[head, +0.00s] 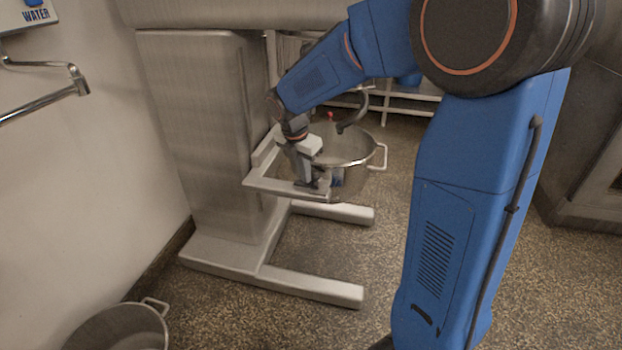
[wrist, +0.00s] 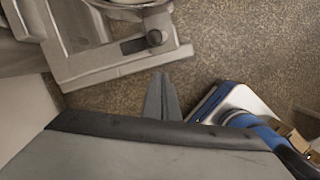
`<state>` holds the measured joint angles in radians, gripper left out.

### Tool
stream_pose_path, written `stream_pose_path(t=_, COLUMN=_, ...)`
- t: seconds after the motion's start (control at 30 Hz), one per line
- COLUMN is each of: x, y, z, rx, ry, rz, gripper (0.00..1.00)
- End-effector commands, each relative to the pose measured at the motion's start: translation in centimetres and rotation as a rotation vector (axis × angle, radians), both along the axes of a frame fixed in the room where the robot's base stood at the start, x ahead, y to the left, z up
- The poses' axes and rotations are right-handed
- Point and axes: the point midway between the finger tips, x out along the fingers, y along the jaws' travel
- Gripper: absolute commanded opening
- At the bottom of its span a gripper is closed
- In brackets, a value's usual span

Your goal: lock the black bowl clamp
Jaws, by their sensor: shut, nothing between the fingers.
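The black bowl clamp (wrist: 133,46) is a short dark lever with a round knob (wrist: 154,38), on the pale metal bowl support arm (wrist: 115,65) in the wrist view. The bowl rim shows just above it at the top edge. In the head view, the steel mixing bowl (head: 352,165) sits in the support arm (head: 282,188) of the mixer. My gripper (head: 306,184) is shut and empty, pointing down close to the front of that arm; it partly hides the clamp area. In the wrist view my gripper (wrist: 162,78) lies below the clamp in the picture, apart from it.
The mixer column (head: 205,130) stands behind on the left, with two base legs (head: 310,284) along the floor. Another steel pot (head: 122,325) is at the lower left. A wall rail (head: 45,105) is at the left. The speckled floor on the right is clear.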

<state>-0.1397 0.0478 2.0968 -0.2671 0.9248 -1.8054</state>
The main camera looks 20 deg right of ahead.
Motion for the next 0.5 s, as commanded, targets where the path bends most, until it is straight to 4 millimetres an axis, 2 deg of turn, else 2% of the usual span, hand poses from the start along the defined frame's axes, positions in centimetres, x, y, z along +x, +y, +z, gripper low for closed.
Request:
stream_pose_path(t=0.2, x=-0.6, y=0.7, z=4.1, rx=0.0, ry=-0.002, rz=0.0, gripper=0.0)
stream_pose_path(t=0.5, x=-1.2, y=1.2, z=7.0, rx=0.0, ry=0.002, rz=0.001, gripper=0.0)
